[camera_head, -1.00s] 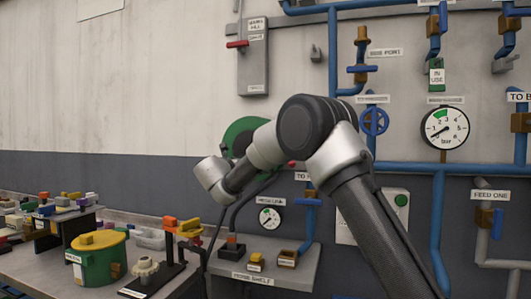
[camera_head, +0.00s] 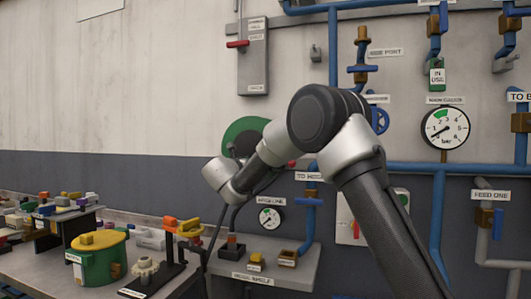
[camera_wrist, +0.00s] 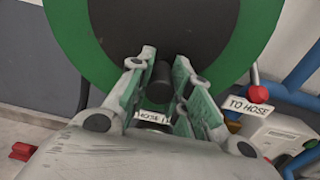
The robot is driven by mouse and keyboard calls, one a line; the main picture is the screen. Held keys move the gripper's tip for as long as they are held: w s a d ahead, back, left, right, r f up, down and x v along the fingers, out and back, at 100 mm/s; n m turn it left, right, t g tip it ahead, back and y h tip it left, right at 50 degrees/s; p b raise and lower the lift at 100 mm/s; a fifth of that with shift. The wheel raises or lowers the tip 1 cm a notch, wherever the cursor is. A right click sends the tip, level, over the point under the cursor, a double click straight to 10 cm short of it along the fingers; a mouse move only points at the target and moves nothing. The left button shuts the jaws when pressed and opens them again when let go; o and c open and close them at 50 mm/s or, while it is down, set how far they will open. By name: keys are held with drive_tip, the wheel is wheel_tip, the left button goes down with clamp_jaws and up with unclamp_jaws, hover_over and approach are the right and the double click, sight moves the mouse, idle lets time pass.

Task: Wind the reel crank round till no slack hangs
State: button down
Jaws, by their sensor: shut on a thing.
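The green reel (camera_head: 240,132) with a dark hub is on the wall in the head view, partly hidden behind my arm. In the wrist view the reel's green rim (camera_wrist: 72,45) and dark hub (camera_wrist: 150,25) fill the top. A dark crank knob (camera_wrist: 160,82) sticks out between the fingers of my gripper (camera_wrist: 160,88), which is shut on it.
A shelf (camera_head: 262,277) with small parts stands below the reel. A bench at left holds a green drum with a yellow top (camera_head: 97,258). Blue pipes (camera_head: 437,215) and a gauge (camera_head: 445,128) are on the wall at right. A "TO HOSE" label (camera_wrist: 249,107) is beside my gripper.

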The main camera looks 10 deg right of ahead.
drive_tip(key=shift+d, duration=0.15)
drive_tip(key=shift+s+d+r, duration=0.35)
drive_tip(key=shift+s+d, duration=0.05)
drive_tip(key=shift+d, duration=0.15)
drive_tip(key=shift+d, duration=0.1)
drive_tip(key=shift+s+d+r, duration=0.2)
drive_tip(key=shift+d+r, duration=0.15)
drive_tip(key=shift+r, duration=0.05)
idle(0.4)
drive_tip(key=shift+s+d+r, duration=0.25)
drive_tip(key=shift+d+r, duration=0.15)
drive_tip(key=shift+r, duration=0.4)
